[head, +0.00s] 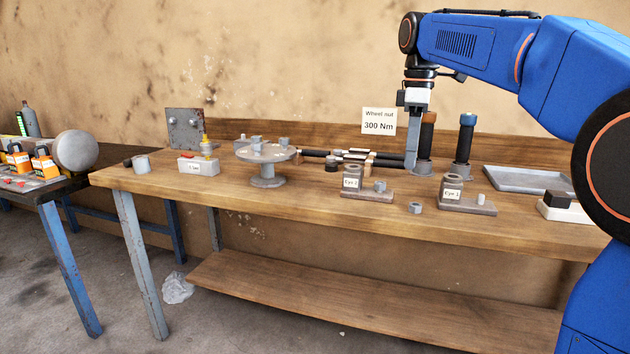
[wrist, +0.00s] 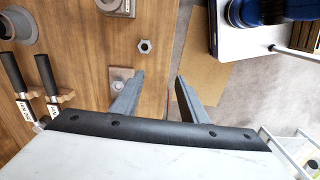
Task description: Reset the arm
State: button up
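My gripper (head: 412,160) points down over the right part of the wooden workbench (head: 300,210). In the wrist view my gripper (wrist: 160,75) shows two grey fingers spread apart with nothing between them. The bench's edge and the floor show past the fingers. My blue arm reaches in from the right in the head view and is bent downward at the wrist. The gripper's exact height above the bench cannot be told.
A block labelled Eye 2 (head: 352,177), another labelled Eye 1 (head: 452,188) and a loose nut (head: 415,208) lie near the bench front. Two upright tools (head: 465,140) stand behind. A round stand (head: 267,160) is left; a grey tray (head: 525,180) is right.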

jog(key=s+d+f+m+t, duration=0.2)
jog(key=s+f+m, duration=0.5)
jog(key=s+f, duration=0.7)
jog(key=s+d+f+m+t, duration=0.2)
jog(key=s+d+f+m, duration=0.2)
jog(key=s+f, duration=1.1)
jog(key=s+m, duration=0.3)
jog(key=shift+s+d+t, duration=0.3)
